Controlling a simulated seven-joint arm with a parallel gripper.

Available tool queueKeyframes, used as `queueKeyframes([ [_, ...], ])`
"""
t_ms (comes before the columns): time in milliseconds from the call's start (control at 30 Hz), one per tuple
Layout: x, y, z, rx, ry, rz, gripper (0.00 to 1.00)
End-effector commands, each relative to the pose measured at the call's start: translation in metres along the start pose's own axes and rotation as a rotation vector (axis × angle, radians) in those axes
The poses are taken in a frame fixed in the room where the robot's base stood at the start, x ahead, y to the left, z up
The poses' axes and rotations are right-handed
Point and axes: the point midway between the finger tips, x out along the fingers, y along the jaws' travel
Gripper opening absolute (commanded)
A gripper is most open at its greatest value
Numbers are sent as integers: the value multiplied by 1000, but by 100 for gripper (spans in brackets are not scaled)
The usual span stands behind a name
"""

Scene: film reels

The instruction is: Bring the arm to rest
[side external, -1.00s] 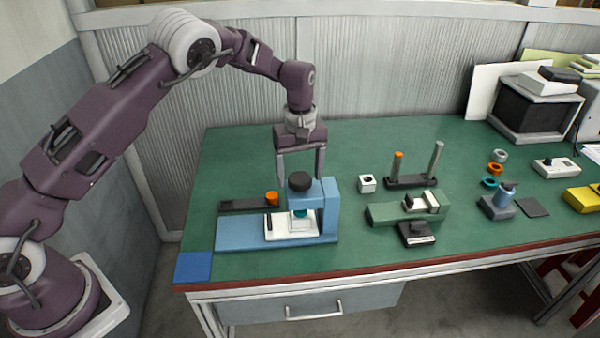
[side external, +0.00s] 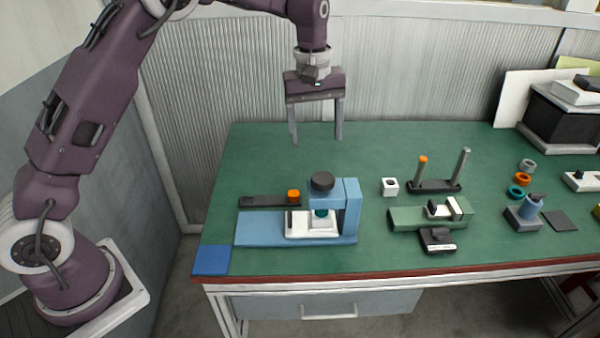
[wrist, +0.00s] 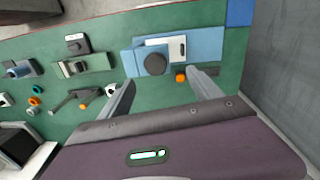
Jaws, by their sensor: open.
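My gripper (side external: 316,140) hangs above the back of the green table, fingers down and spread apart. Nothing is between its fingers. It is clear of the blue press (side external: 348,212), which stands below and in front of it. The press has a black round knob (side external: 321,181) on top and a white plate with a teal piece under the knob. In the wrist view, my open gripper (wrist: 158,84) shows both fingers apart, with the blue press (wrist: 203,45) and its black knob (wrist: 154,64) beyond them.
A dark bar with an orange piece (side external: 293,196) lies behind the press. To the right are a white block (side external: 390,187), a two-post rack (side external: 436,187), a green fixture (side external: 405,218) and several rings (side external: 522,179). A blue square (side external: 211,260) marks the front left corner.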

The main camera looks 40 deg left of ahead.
Motion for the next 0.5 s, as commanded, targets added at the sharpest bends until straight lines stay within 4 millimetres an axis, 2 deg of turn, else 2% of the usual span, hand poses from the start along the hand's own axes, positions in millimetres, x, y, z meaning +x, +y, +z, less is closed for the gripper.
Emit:
queueKeyframes([
  [33, -38, -17, 12, 48, 9, 49, 73],
  [100, -82, -48, 37, 151, 32, 106, 73],
  [200, -125, -98, 80, 318, 91, 170, 73],
  [267, -140, -130, 108, 424, 141, 196, 73],
  [333, -147, -167, 141, 549, 208, 211, 73],
  [400, -143, -200, 168, 663, 277, 209, 73],
  [500, -129, -234, 194, 785, 361, 190, 73],
])
